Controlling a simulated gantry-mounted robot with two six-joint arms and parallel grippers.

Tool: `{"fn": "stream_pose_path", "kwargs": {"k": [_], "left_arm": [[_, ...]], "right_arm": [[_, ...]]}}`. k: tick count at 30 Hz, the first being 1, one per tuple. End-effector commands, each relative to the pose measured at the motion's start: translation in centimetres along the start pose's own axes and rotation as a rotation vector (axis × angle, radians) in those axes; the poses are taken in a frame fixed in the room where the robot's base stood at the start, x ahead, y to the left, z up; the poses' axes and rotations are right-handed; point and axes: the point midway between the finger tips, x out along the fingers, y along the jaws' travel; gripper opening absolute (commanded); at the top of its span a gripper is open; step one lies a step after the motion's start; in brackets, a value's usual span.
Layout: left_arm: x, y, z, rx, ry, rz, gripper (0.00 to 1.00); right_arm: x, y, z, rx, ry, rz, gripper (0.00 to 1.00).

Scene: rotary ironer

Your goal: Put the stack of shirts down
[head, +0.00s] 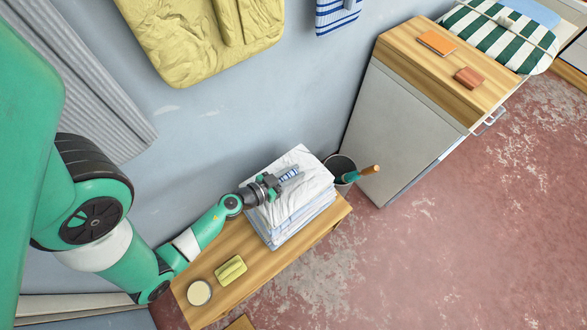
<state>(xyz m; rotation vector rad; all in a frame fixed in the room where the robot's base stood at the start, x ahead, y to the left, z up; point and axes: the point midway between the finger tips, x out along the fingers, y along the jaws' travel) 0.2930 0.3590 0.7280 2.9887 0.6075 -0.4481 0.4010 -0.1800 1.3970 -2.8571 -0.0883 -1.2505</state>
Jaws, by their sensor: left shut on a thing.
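The stack of shirts (309,198), white and pale blue and folded, is at the far right end of a low wooden bench (222,251). I cannot tell whether its underside touches the bench top or hangs just above it. My left gripper (289,176) reaches in from the left and is shut on the stack at its upper left side. A blue striped patch shows at the fingertips. The stack hides the bench beneath it. My right gripper is not in view.
A yellow-green block (231,270) and a round cream-coloured item (199,293) lie on the bench's near left part. A dark bucket (341,165) with a wooden-handled tool stands close behind the stack's right side. A wood-topped cabinet (410,110) stands beyond. The floor at right is clear.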

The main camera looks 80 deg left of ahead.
Motion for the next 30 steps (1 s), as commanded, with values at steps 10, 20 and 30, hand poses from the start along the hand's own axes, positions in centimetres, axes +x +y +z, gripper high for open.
{"fn": "stream_pose_path", "kwargs": {"k": [10, 20, 30], "left_arm": [[1.1, -0.4, 3.2, 0.0, 0.005, -0.001, 0.0], [1.1, -0.4, 3.1, 0.0, 0.005, -0.002, 0.0], [1.1, -0.4, 3.5, 0.0, 0.001, -0.001, 0.55]], "right_arm": [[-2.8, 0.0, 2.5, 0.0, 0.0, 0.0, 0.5], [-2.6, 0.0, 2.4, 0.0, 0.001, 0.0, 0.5], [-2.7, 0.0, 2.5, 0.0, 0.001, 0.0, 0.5]]}}
